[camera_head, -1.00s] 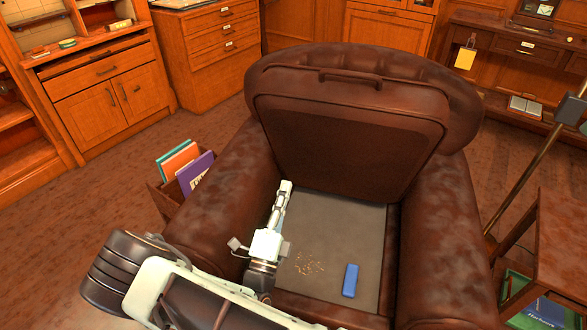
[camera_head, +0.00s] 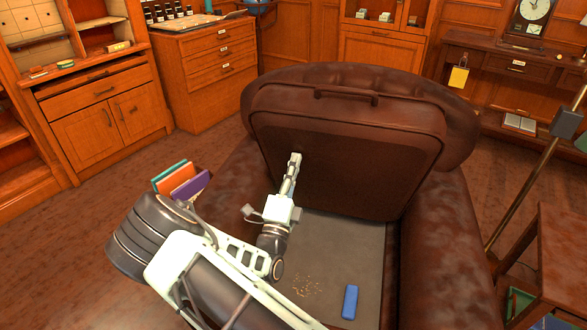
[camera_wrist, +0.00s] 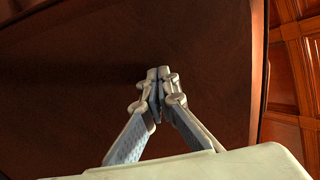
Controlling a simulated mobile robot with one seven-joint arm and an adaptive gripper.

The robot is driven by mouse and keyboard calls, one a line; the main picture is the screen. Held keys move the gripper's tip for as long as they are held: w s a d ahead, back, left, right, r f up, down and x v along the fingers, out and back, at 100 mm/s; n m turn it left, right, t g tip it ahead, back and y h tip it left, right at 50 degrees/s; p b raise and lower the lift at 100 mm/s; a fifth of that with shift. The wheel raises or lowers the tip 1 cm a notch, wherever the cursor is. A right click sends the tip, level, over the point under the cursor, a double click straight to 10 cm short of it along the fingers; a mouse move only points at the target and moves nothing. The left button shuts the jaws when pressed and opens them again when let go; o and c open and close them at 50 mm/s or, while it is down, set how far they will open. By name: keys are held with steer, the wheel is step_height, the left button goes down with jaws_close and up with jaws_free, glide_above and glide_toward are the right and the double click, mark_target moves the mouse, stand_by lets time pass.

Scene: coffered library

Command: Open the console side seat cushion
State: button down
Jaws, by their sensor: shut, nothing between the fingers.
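The brown leather seat cushion (camera_head: 345,150) stands tilted up against the backrest of the armchair (camera_head: 445,245), its underside facing me. A handle (camera_head: 346,96) shows along its top edge. The bare seat base (camera_head: 335,250) lies exposed, with crumbs (camera_head: 306,286) and a blue block-like object (camera_head: 350,302) on it. My gripper (camera_head: 295,158) is shut and empty, in front of the left part of the cushion's underside. In the wrist view the closed fingertips (camera_wrist: 158,74) point at the dark underside (camera_wrist: 80,80); whether they touch it I cannot tell.
Books (camera_head: 180,180) stand in a holder by the chair's left side. A wooden side table (camera_head: 560,245) and a lamp pole (camera_head: 530,175) are close on the right. Cabinets (camera_head: 110,110) line the back. Open floor (camera_head: 70,240) lies to the left.

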steer(key=w+d+r+g+y+p, duration=0.1)
steer(key=w+d+r+g+p, duration=0.1)
steer(key=w+r+p, duration=0.6)
steer(key=w+d+p, duration=0.1)
steer(key=w+p, duration=0.1)
steer(key=p, duration=0.2)
steer(key=shift+d+r+g, duration=0.15)
steer(key=shift+d+g, duration=0.2)
steer(key=shift+g, duration=0.05)
steer(key=shift+p, duration=0.3)
